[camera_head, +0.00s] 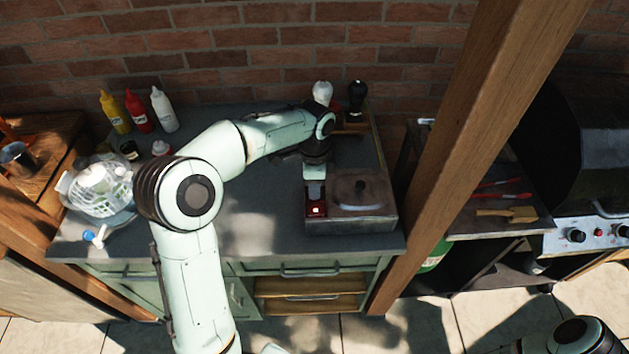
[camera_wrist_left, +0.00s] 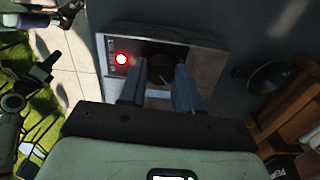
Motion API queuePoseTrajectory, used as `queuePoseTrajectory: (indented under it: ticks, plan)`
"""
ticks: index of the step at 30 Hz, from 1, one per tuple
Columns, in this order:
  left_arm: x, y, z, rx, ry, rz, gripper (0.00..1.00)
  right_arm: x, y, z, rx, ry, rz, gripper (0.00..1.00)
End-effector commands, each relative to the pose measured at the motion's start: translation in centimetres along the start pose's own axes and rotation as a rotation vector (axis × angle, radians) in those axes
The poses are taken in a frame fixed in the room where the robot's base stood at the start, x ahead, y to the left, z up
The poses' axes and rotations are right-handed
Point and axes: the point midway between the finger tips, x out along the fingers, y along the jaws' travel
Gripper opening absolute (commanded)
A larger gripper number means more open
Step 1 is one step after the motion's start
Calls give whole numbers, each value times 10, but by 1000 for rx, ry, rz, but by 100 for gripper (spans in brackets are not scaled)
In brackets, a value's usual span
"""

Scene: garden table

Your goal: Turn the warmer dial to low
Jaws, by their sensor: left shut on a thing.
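The warmer (camera_head: 368,216) is a metal box near the front right of the grey counter. My left gripper (camera_head: 316,192) points down over the warmer's left part. In the left wrist view, the dark round dial (camera_wrist_left: 160,70) on the warmer's panel (camera_wrist_left: 200,62) lies between the two fingers (camera_wrist_left: 158,92), which are shut on it. A pale pointer line shows on the dial; its setting cannot be read. A lit red lamp (camera_wrist_left: 122,58) is beside the dial.
Yellow, red and white bottles (camera_head: 138,112) stand at the back left, with a white dish rack (camera_head: 97,187) in front. White and black shakers (camera_head: 339,94) stand behind the warmer. A wooden post (camera_head: 470,140) rises to the right, before a grill (camera_head: 590,140).

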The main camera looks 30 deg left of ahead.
Motion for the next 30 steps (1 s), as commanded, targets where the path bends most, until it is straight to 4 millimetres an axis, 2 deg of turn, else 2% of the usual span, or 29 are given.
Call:
queuePoseTrajectory:
  ticks: [12,28,29,30]
  plan:
    - [0,0,1,176,-2,1,3,-8,-6,-9,-4,10,-4,58]
    - [1,0,1,197,-2,1,3,-8,-6,-9,-4,11,-4,58]
    - [1,0,1,197,-2,1,39,-8,-6,-9,-4,11,-4,58]
    - [1,0,1,196,-2,1,52,-8,-6,-9,-4,11,-4,58]
